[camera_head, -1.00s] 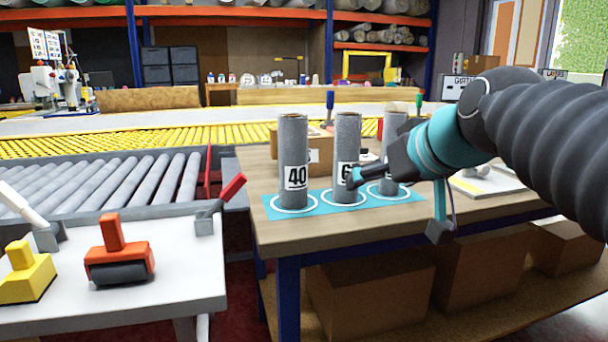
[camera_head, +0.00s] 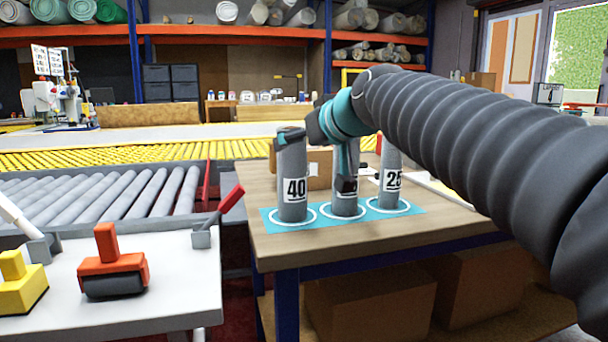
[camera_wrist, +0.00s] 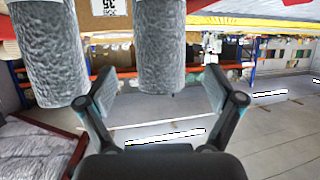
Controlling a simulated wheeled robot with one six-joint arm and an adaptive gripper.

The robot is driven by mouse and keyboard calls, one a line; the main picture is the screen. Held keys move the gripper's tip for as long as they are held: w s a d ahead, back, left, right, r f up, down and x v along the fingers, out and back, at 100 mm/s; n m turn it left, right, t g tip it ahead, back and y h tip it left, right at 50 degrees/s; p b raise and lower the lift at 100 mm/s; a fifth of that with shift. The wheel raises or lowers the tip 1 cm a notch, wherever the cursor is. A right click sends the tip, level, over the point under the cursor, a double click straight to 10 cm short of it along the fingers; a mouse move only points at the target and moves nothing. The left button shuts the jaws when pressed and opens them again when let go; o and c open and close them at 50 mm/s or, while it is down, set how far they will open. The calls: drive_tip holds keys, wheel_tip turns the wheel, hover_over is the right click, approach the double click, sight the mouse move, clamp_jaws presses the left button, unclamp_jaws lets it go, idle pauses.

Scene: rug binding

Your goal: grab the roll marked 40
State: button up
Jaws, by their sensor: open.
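The grey roll marked 40 (camera_head: 293,200) stands upright in the left white ring on a blue mat (camera_head: 412,208). A middle roll (camera_head: 346,206) has its label mostly covered by my arm. A roll marked 25 (camera_head: 389,165) stands at the right. My gripper (camera_head: 290,138) is at the top of the roll marked 40, one dark finger in front of it. The wrist view looks upside down. There my open gripper (camera_wrist: 160,82) has its fingers either side of a grey roll (camera_wrist: 160,40), apparently the 40, its label unseen. Another roll (camera_wrist: 48,50) is close at the left.
The wooden table (camera_head: 300,246) also holds a cardboard box (camera_head: 320,168) behind the rolls. At the left, a white table (camera_head: 180,290) carries a red-handled roller (camera_head: 112,262) and other tools. A roller conveyor (camera_head: 120,192) runs behind it.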

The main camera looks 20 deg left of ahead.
drive_tip(key=shift+x, duration=2.65)
drive_tip(key=shift+r, duration=0.2)
drive_tip(key=c, duration=1.7)
